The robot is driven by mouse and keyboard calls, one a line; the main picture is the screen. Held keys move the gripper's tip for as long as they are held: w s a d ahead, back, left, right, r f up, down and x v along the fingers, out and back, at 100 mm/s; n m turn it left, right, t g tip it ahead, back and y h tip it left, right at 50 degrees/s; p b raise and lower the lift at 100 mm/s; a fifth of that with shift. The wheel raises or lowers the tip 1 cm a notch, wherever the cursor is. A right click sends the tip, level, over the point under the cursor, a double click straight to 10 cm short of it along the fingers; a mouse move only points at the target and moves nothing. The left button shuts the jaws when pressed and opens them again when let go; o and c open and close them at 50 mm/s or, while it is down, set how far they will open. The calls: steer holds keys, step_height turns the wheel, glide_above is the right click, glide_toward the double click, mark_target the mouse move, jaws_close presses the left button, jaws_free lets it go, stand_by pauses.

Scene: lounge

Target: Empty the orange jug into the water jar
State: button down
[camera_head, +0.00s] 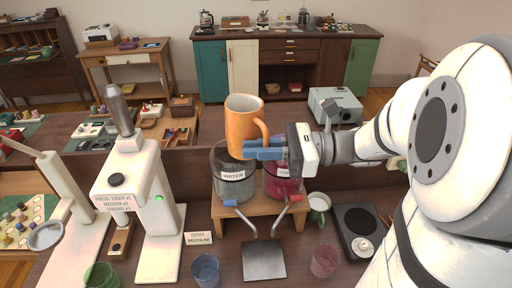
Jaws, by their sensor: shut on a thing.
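The orange jug (243,125) is held up in the air above the jars, slightly tilted, with its handle on the right. My gripper (262,150) is shut on the jug at its handle side. The water jar (233,186) is a clear glass jar with a "WATER" label, standing on a small wooden stand (258,209). The jug is above the water jar and hides part of its mouth. I cannot see what is inside the jug.
A jar with red contents (284,182) stands right of the water jar. A white machine (140,190) stands left.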

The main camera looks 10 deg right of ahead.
steer(key=f+b, duration=0.2)
steer(key=f, duration=0.1)
steer(key=shift+s+d+m, duration=0.1)
steer(key=shift+s+m, duration=0.1)
steer(key=shift+m, duration=0.1)
stand_by(0.9)
steer(key=shift+s+d+r+m+h+p, duration=0.15)
steer(key=shift+s+r+m+h+p, duration=0.15)
steer(key=shift+r+m+h+p, duration=0.6)
steer(key=shift+s+d+r+m+g+h+p, duration=0.15)
steer(key=shift+r+m+g+h+p, duration=0.25)
steer(key=shift+p, duration=1.1)
steer(key=shift+f+m+b, duration=0.6)
steer(key=shift+f+b, duration=0.1)
steer(key=shift+f, duration=0.7)
steer(key=shift+r+h+p, duration=0.25)
steer(key=shift+h+p, duration=0.05)
steer(key=shift+p, duration=0.15)
steer(key=shift+r+m+g+h+p, duration=0.3)
steer(key=shift+r+m+g+p, duration=0.1)
steer(key=shift+p, duration=0.3)
steer(key=shift+w+a+f+m+g+h, duration=0.3)
steer(key=shift+f+m+g+h, duration=0.25)
steer(key=shift+m, duration=0.25)
